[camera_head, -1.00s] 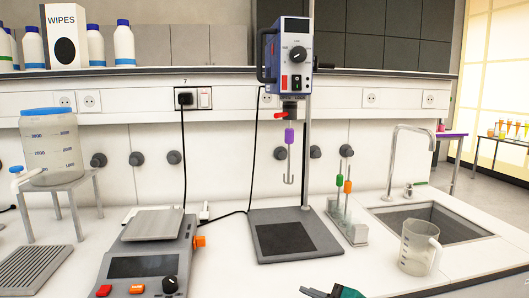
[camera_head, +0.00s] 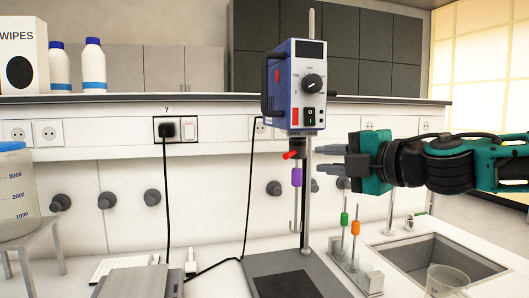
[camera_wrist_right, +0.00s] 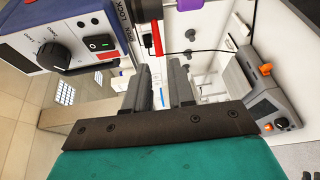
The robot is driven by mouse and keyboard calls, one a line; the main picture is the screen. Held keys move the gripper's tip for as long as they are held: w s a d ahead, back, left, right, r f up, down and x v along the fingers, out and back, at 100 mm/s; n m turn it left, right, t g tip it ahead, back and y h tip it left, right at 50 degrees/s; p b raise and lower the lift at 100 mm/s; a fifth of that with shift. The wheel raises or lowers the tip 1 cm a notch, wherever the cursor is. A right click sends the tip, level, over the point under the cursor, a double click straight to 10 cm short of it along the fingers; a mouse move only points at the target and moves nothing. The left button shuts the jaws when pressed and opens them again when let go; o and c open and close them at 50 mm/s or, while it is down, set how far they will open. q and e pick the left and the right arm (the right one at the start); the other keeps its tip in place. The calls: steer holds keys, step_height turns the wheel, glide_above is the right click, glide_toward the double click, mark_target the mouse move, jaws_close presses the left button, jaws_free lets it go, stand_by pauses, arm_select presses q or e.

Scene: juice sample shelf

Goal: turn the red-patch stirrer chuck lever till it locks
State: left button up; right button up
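The overhead stirrer (camera_head: 305,85) is a blue and light-grey box on an upright rod, with a red patch (camera_head: 277,76) on its side. Below it is the dark chuck (camera_head: 297,142) with a red lever (camera_head: 290,155) pointing left. A hook stirring rod with a purple collar (camera_head: 296,178) hangs beneath. My right gripper (camera_head: 326,160) is open and empty, its fingers pointing left just right of the chuck, apart from it. In the right wrist view the lever (camera_wrist_right: 157,40) lies beyond the fingers (camera_wrist_right: 162,78), near LOCK lettering. My left gripper is not in view.
The stirrer base plate (camera_head: 285,270) stands below. A rack with green and orange rods (camera_head: 357,270), a sink (camera_head: 440,262) and a beaker (camera_head: 446,280) are at right. A black cable (camera_head: 245,190) hangs left of the stirrer. A water container (camera_head: 15,195) is at left.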

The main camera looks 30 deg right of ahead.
mark_target(291, 155)
steer(key=w, duration=0.5)
steer(key=w+a, duration=0.1)
steer(key=w, duration=0.1)
steer(key=shift+w+a+f+p, duration=0.1)
steer(key=shift+w+f+p, duration=0.2)
steer(key=shift+w, duration=0.1)
steer(key=shift+w+a+f, duration=0.1)
steer(key=shift+w+a, duration=0.05)
steer(key=shift+w, duration=0.8)
steer(key=shift+w+a+f, duration=0.1)
steer(key=shift+w+a, duration=0.05)
steer(key=shift+w, duration=0.8)
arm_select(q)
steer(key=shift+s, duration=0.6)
arm_select(e)
steer(key=shift+w+a, duration=0.1)
steer(key=shift+w, duration=0.4)
steer(key=shift+c, duration=0.4)
jaws_close()
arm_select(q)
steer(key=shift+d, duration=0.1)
